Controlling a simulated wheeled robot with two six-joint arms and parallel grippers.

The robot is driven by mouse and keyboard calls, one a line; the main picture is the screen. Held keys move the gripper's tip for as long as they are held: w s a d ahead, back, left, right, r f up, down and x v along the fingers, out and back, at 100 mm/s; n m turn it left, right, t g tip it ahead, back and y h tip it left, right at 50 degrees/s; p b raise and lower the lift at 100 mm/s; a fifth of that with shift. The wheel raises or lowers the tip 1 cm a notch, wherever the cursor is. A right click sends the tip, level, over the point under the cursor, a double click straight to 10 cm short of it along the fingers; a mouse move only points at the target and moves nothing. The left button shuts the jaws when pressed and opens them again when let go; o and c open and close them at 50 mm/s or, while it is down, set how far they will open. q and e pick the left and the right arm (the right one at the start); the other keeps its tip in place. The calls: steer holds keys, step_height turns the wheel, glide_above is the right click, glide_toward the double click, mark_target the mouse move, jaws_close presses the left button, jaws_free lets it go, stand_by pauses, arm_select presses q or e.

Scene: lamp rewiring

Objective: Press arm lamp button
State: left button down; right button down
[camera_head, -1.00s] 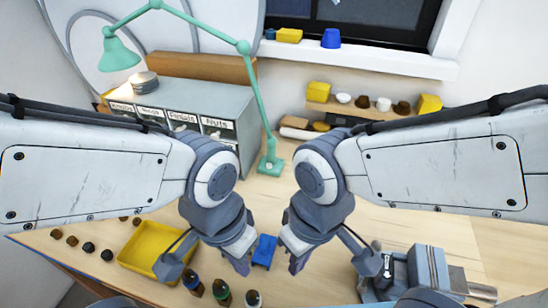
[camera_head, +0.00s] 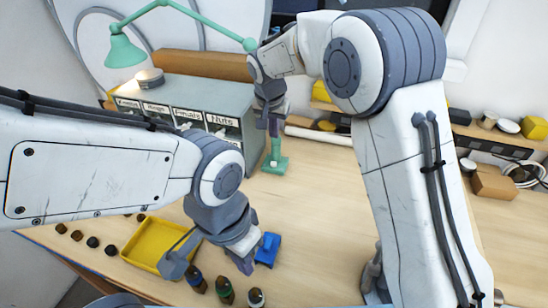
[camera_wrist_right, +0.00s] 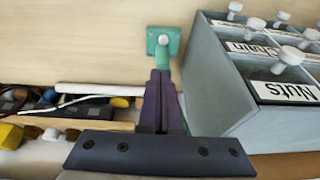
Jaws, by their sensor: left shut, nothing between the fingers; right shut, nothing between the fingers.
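In the right wrist view the base (camera_wrist_right: 174,48) carries a small pale round button (camera_wrist_right: 163,39). My right gripper (camera_head: 273,130) is shut and empty, pointing down above the base; its dark fingers (camera_wrist_right: 161,74) appear just short of the button, and I cannot tell whether they touch the lamp. My left gripper (camera_head: 246,264) is shut and empty, low over the front of the table.
The grey drawer cabinet (camera_wrist_right: 215,75), with labels and knobs, stands close beside the right gripper. A yellow tray (camera_head: 150,243), a blue block (camera_head: 267,249) and several small bottles (camera_head: 224,290) are near the left gripper. Shelf items (camera_head: 535,128) stand at the right. The table's middle is clear.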

steer(key=p, duration=0.5)
glide_toward(275, 163)
steer(key=x, duration=0.5)
steer(key=shift+w, duration=0.15)
steer(key=shift+f, duration=0.65)
steer(key=shift+w, duration=0.1)
